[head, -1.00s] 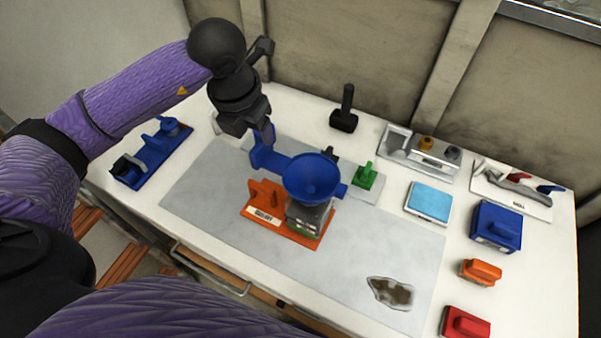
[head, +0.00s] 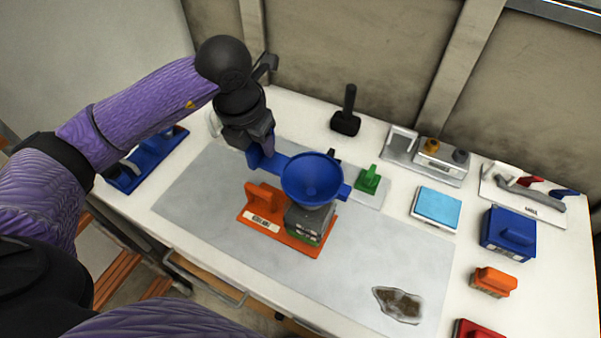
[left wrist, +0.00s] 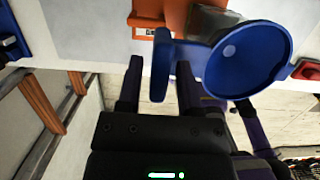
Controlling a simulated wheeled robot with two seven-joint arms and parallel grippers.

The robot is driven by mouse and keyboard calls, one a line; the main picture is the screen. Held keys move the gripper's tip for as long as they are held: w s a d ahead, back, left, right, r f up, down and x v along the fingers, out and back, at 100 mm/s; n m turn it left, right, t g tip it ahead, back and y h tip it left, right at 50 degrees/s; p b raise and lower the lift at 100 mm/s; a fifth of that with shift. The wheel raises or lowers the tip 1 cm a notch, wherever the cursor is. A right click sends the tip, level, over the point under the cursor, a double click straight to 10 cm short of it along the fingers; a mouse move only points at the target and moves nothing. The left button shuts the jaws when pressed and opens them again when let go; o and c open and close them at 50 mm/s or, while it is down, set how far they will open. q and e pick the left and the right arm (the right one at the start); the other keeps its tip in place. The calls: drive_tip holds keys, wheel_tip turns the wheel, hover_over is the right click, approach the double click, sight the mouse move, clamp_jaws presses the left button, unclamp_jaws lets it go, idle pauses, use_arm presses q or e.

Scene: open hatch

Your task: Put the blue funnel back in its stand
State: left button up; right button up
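The blue funnel (head: 312,178) is a round bowl with a flat arm ending in an upright grip plate. It sits over a grey-green block (head: 308,222) on an orange base (head: 262,222). Whether it touches the block is hidden. My left gripper (head: 265,148) is at the grip plate. In the left wrist view the funnel (left wrist: 246,62) shows its plate between the two fingers (left wrist: 158,88), with a gap at the left finger, so the gripper is open around it. A blue rack-like piece (head: 146,162) stands at the table's left; I cannot tell which piece is the stand. My right gripper is out of view.
A green-handled piece (head: 368,180) is close right of the funnel. A black mallet (head: 346,122) stands behind. A light-blue pad (head: 437,207), a blue box (head: 508,234) and orange and red pieces line the right. The grey mat (head: 365,250) is clear at front right, except a brown patch (head: 398,304).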

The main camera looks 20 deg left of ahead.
use_arm(q)
clamp_jaws()
drive_tip(key=shift+r, duration=0.2)
drive_tip(key=shift+r+p, duration=0.35)
drive_tip(key=shift+p, duration=0.1)
drive_tip(key=shift+r, duration=0.25)
drive_tip(key=shift+w+p+v, duration=0.2)
drive_tip(key=shift+p+v, duration=0.55)
drive_tip(key=shift+v, duration=0.1)
drive_tip(key=shift+w+p+v, duration=0.15)
drive_tip(key=shift+p+v, duration=0.6)
drive_tip(key=shift+v, duration=0.1)
